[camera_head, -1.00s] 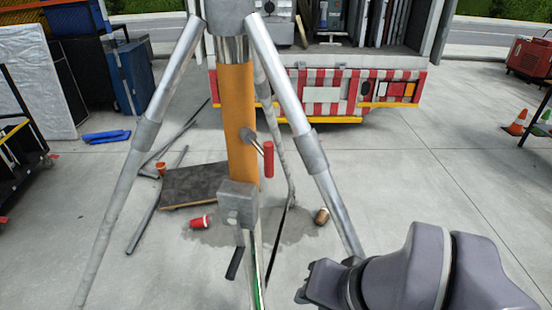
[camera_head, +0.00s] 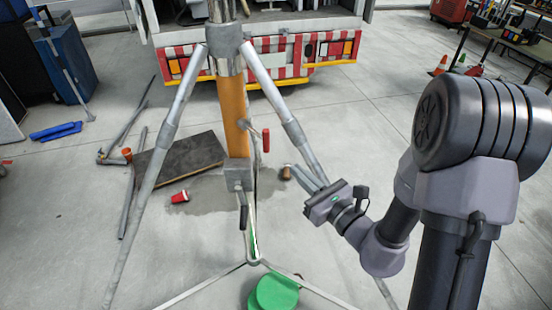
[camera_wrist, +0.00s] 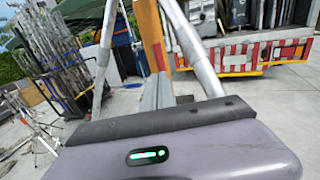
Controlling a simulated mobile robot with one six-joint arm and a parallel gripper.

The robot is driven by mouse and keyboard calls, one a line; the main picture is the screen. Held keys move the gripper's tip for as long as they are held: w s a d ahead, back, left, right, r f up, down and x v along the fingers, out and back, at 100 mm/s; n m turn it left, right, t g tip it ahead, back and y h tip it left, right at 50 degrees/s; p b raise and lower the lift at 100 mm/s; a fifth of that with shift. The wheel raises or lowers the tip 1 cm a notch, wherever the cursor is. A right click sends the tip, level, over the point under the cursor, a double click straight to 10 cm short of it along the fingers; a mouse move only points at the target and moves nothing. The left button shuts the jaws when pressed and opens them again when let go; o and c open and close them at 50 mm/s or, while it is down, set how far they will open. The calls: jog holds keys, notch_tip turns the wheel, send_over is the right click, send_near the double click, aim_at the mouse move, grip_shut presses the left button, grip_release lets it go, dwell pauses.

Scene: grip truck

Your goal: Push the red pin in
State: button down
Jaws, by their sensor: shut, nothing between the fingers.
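The red pin (camera_head: 265,139) is a small upright red handle. It is on a metal rod that sticks out from the right side of the stand's orange column (camera_head: 234,112). The column is held between grey tripod legs (camera_head: 178,95). My gripper (camera_head: 299,171) is below and to the right of the red pin, apart from it, close to the right tripod leg. The wrist view shows its two grey fingers (camera_wrist: 158,88) together and empty, with the orange column behind them.
A crank handle (camera_head: 222,217) hangs from a grey box low on the column. A dark board (camera_head: 180,160), a red cup (camera_head: 180,197) and metal poles lie on the ground. A green disc (camera_head: 273,291) is at the stand's foot. A truck (camera_head: 300,55) stands behind.

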aim_at(266, 142)
jog(key=b+x, duration=0.1)
jog(key=x, duration=0.9)
jog(key=shift+s+r, duration=0.1)
jog(key=shift+r, duration=0.05)
jog(key=shift+a, duration=0.15)
jog(key=p+x, duration=0.1)
jog(key=x, duration=0.4)
jog(key=shift+s+a+r, duration=0.1)
jog(key=shift+s+a, duration=0.05)
jog(key=shift+r, duration=0.1)
